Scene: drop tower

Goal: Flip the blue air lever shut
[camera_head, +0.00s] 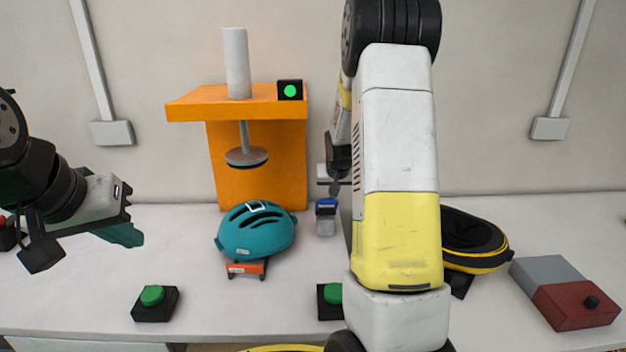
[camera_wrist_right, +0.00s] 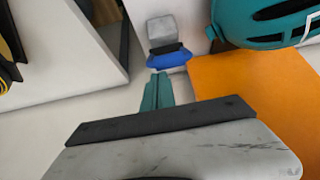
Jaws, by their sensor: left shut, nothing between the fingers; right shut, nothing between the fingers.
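The blue air lever (camera_head: 326,206) sits on a grey block (camera_head: 325,226) on the bench, right of the orange drop tower. In the right wrist view the blue lever (camera_wrist_right: 168,58) lies across the near end of the grey block (camera_wrist_right: 161,29). My right gripper (camera_head: 335,188) is just above and behind the lever, partly hidden by my arm. Its teal fingers (camera_wrist_right: 158,78) are shut and empty, tips very close to the lever; I cannot tell if they touch. My left gripper (camera_head: 130,236) is shut and empty, over the bench at the left.
A teal helmet (camera_head: 257,231) sits under the hanging weight (camera_head: 246,157) of the orange tower (camera_head: 225,150). Green buttons (camera_head: 152,295) (camera_head: 334,293) stand in front.

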